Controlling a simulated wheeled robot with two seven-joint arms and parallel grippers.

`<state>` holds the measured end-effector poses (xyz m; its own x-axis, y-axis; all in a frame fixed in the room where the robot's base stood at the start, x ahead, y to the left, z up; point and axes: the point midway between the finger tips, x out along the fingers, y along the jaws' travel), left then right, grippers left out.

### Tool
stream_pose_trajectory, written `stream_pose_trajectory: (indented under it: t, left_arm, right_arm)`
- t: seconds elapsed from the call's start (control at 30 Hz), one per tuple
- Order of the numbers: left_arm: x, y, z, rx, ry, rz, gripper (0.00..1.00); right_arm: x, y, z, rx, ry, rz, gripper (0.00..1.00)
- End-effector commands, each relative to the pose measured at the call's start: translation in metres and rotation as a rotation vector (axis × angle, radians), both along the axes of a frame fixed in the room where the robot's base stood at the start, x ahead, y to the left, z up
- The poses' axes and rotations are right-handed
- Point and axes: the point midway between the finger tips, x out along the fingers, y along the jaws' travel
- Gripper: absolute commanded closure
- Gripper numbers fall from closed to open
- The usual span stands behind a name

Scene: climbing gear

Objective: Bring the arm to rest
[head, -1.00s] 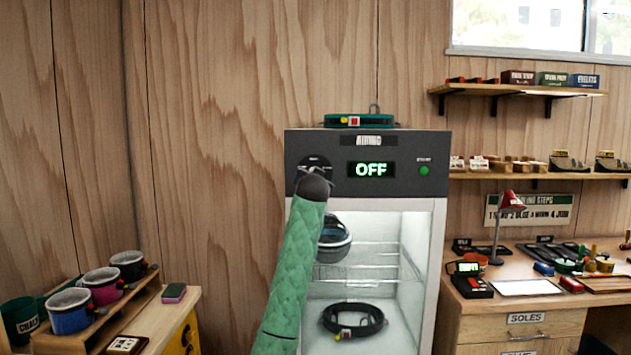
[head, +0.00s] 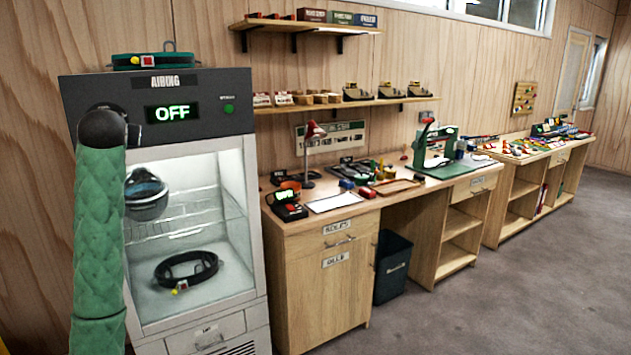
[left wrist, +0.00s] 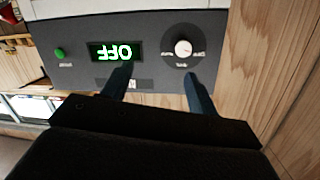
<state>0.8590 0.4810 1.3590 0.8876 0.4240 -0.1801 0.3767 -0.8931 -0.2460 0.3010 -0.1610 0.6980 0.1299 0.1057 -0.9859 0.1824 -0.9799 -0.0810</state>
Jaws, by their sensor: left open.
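My left arm in its green quilted sleeve rises on the left of the head view, in front of the airing cabinet (head: 155,93). Its dark end covers the cabinet's knob there, and the fingers are hidden. In the left wrist view my left gripper (left wrist: 158,78) is open and empty, its two fingers apart in front of the control panel (left wrist: 75,28). The knob (left wrist: 183,48) shows near the right finger, and I see a gap between them. The display (left wrist: 115,52) reads OFF. My right gripper is in neither view.
A green ring (head: 140,61) lies on top. A workbench (head: 330,224) with tools stands close on the right. The grey floor (head: 480,300) is clear at front right.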

Motion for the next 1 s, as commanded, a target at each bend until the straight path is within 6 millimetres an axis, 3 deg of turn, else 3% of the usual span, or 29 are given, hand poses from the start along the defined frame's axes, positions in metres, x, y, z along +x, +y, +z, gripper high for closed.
stream_pose_trajectory:
  t: [0.27,0.6,1.0]
  left_arm:
    - [-0.031,-0.07,-0.065,-0.04,0.086,-0.092,0.41]
    - [-0.086,-0.152,-0.196,-0.087,0.264,-0.211,0.41]
    - [-0.173,-0.223,-0.34,-0.144,0.477,-0.326,0.41]
  right_arm:
    - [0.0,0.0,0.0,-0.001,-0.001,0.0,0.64]
    - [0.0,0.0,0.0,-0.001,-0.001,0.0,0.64]
    - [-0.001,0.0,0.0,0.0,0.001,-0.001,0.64]
